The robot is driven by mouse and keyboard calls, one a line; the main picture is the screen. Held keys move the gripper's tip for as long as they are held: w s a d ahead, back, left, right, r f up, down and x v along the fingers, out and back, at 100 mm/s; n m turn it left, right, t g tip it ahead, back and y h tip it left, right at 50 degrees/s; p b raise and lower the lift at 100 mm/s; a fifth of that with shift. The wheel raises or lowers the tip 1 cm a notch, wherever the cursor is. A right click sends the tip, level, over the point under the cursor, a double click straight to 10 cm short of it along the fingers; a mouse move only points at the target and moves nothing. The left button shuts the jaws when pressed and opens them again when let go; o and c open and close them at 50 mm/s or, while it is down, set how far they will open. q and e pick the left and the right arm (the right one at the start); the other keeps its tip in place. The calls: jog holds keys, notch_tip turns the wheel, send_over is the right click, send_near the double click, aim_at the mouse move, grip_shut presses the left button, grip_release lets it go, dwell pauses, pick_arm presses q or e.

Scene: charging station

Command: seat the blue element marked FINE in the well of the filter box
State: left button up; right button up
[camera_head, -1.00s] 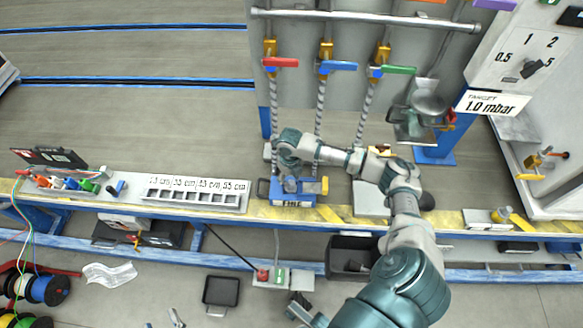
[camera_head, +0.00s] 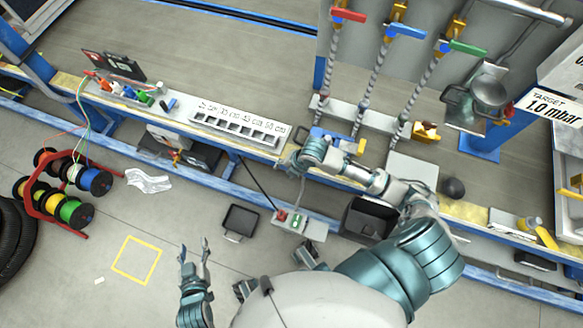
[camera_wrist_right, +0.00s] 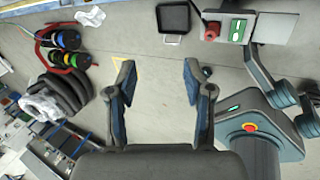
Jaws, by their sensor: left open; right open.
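A blue box with a yellow part (camera_head: 345,142), which looks like the filter box, sits at the bench edge; my right forearm and wrist hide much of it, including any well. I cannot make out a blue element marked FINE in any view. My right gripper (camera_head: 288,166) is just left of the blue box. In the right wrist view its fingers (camera_wrist_right: 158,68) are open, with only floor between them. My left gripper (camera_head: 194,250) is open and empty, low over the floor in front of the bench.
A slotted rack (camera_head: 238,127) and coloured connectors (camera_head: 125,92) lie on the bench to the left. A black tray (camera_head: 239,222), a red-button box (camera_head: 300,224) and a dark bin (camera_head: 368,220) are below it. Cable spools (camera_head: 65,190) stand left. Hoses with coloured valves (camera_head: 378,80) hang behind.

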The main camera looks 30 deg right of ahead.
jog(key=s+a+m+t+y, duration=0.2)
jog(key=s+a+m, duration=0.2)
jog(key=a+m, duration=0.3)
jog(key=s+d+r+m+t+h, duration=0.2)
jog(key=s+r+m+t, duration=0.4)
jog(key=m, duration=0.9)
jog(key=shift+s+r+m, duration=0.2)
jog(key=shift+r+m, duration=0.1)
jog(key=shift+r, duration=0.6)
jog(key=shift+h, duration=0.3)
